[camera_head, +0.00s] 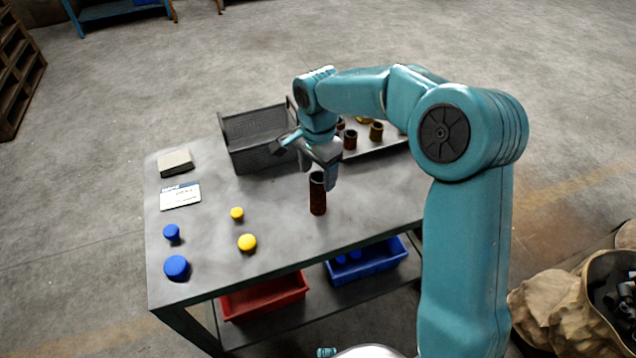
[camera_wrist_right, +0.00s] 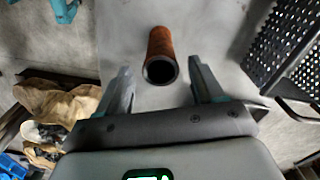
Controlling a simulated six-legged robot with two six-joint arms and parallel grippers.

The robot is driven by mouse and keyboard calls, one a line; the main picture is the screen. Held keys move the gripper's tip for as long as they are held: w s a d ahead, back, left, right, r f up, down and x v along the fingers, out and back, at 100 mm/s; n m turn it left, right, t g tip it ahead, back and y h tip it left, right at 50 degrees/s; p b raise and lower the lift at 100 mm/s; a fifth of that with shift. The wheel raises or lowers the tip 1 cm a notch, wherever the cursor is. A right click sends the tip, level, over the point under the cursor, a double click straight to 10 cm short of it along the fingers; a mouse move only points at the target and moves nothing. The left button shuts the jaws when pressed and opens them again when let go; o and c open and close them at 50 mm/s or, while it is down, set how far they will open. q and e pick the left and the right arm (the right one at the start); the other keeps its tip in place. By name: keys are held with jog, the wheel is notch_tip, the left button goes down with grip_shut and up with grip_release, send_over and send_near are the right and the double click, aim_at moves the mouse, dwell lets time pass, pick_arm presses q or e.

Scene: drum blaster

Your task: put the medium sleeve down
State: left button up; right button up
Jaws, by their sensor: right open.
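A rust-brown sleeve (camera_head: 318,196) stands upright on the grey table (camera_head: 275,210), right of the yellow caps. In the right wrist view the sleeve (camera_wrist_right: 160,55) shows its dark open end toward me, just beyond and between the fingertips. My right gripper (camera_head: 318,170) is open above the sleeve's top; in the right wrist view the gripper (camera_wrist_right: 163,85) holds nothing. One finger partly overlaps the sleeve's top edge in the head view. Other shorter brown sleeves (camera_head: 376,131) stand on a tray (camera_head: 385,147) behind my arm, partly hidden. My left gripper is not in view.
A dark mesh basket (camera_head: 255,140) stands at the table's back. Two yellow caps (camera_head: 247,242), two blue caps (camera_head: 176,267), a card (camera_head: 180,196) and a grey block (camera_head: 175,162) lie on the left. Red (camera_head: 265,297) and blue (camera_head: 370,265) bins sit below.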

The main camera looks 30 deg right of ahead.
notch_tip(320, 180, up, 5)
jog(key=shift+r, duration=0.1)
dwell(0.7)
